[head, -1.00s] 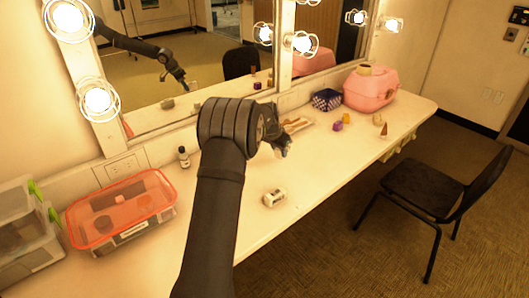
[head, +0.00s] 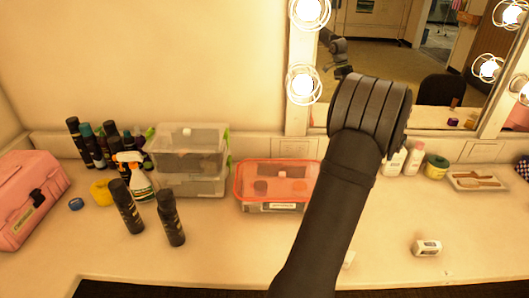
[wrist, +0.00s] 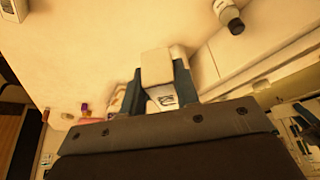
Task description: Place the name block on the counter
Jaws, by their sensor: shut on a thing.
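In the wrist view my gripper (wrist: 158,62) is shut on a pale cream block (wrist: 156,68). Its two dark blue fingers press the block's sides. A white lower face of this block shows a dark mark that I cannot read. In the head view my own arm hides the gripper and the block. Another small white block with dark print (head: 427,248) lies on the counter (head: 400,215), to the right of my arm.
A clear box with a red lid (head: 277,185) stands just left of my arm. Stacked clear bins (head: 190,160), dark spray cans (head: 125,206) and a pink case (head: 30,200) are further left. A tray with brushes (head: 476,182) lies right. The front right counter is mostly clear.

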